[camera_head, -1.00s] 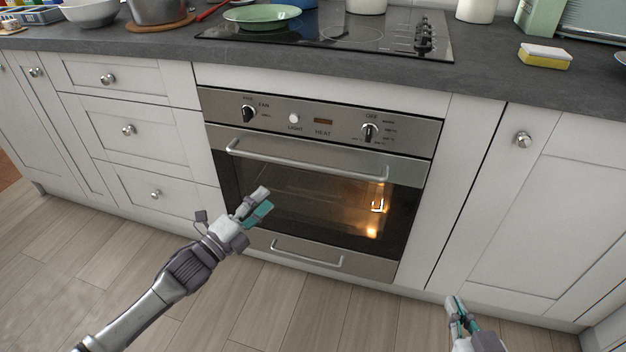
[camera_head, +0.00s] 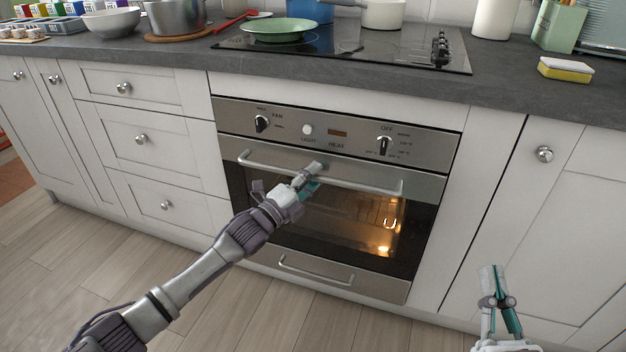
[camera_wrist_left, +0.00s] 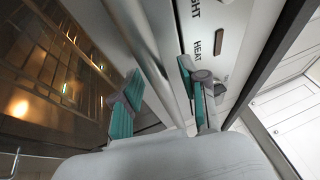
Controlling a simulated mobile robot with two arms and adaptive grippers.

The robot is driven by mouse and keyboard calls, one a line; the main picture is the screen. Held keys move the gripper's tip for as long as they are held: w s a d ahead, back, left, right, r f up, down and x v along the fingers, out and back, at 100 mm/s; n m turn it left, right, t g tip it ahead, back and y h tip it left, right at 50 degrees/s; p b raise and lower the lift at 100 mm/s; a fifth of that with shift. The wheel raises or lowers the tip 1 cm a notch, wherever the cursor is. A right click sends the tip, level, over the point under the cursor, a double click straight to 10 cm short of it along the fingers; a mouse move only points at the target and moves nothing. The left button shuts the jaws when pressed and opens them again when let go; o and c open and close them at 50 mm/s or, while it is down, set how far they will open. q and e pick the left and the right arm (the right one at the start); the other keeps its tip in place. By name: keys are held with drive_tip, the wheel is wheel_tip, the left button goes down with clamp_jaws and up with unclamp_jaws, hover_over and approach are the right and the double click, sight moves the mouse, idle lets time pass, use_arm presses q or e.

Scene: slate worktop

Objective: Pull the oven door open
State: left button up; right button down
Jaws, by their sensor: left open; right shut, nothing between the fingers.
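The oven (camera_head: 335,205) is built into the white cabinets, its glass door shut and a lit interior showing. A long steel handle bar (camera_head: 365,185) runs across the top of the door. My left gripper (camera_head: 311,176) is open at the middle of this bar. In the left wrist view, the handle bar (camera_wrist_left: 150,55) runs between the two teal-padded fingers of my left gripper (camera_wrist_left: 160,95), which are apart. My right gripper (camera_head: 499,290) is shut and empty, low in front of the cabinet at the right.
A lower drawer handle (camera_head: 315,272) sits under the oven door. Control knobs (camera_head: 384,145) are above it. The wooden floor (camera_head: 215,305) before the oven is clear.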

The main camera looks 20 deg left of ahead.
use_arm(q)
drive_tip(key=shift+w, duration=0.1)
clamp_jaws()
idle(0.5)
